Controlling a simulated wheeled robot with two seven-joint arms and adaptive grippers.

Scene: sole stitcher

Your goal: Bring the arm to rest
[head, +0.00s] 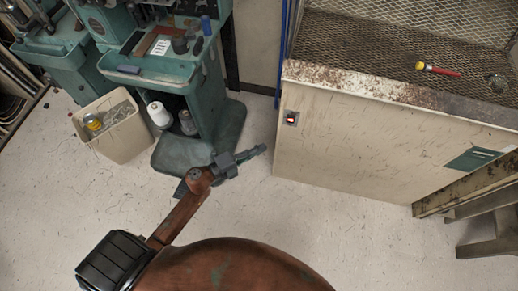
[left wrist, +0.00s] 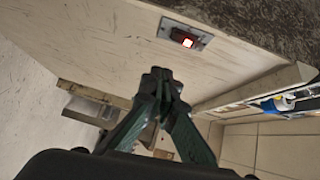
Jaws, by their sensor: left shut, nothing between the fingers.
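My left gripper (head: 256,151) is in the middle of the head view, at the end of my brown arm, above the pale floor. Its fingers are shut and hold nothing. In the left wrist view, the two dark green fingers (left wrist: 160,82) meet at their tips, with a cabinet side behind them. The gripper is to the left of the cream cabinet (head: 350,145) in the head view, apart from it as far as I can see. My right gripper is in neither view.
A lit red switch (head: 291,118) sits on the cabinet's side; it also shows in the left wrist view (left wrist: 185,39). A red-and-yellow tool (head: 437,69) lies on the mesh top. A teal machine (head: 205,105) and a bin (head: 112,130) stand left. Floor below the cabinet is clear.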

